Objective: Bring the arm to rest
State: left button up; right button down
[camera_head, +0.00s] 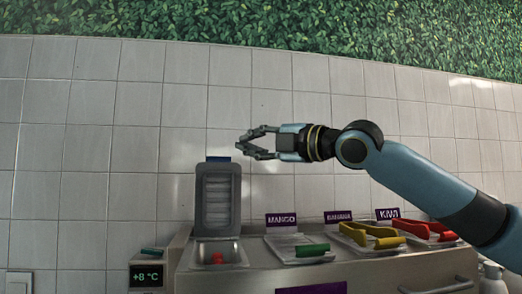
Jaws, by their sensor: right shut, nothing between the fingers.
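My right arm (425,182) comes in from the right and reaches left across the tiled wall. My right gripper (254,143) is in the air above the counter, up and right of the raised lid. Its fingers are shut with nothing between them. My left gripper is not in view.
The counter (300,278) holds a bin with an upright grey lid (217,198) and a red item (217,258) inside. Trays labelled mango (281,220), banana (339,216) and kiwi (387,213) carry green (312,250), yellow (368,235) and red tongs (424,230). A temperature display (147,275) stands left.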

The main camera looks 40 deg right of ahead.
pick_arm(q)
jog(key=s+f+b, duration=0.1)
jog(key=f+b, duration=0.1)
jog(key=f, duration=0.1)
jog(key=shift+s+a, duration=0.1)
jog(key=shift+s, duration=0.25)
pick_arm(e)
jog(key=shift+v, duration=1.1)
jog(key=shift+w+d+r, duration=0.1)
jog(key=shift+d, duration=0.05)
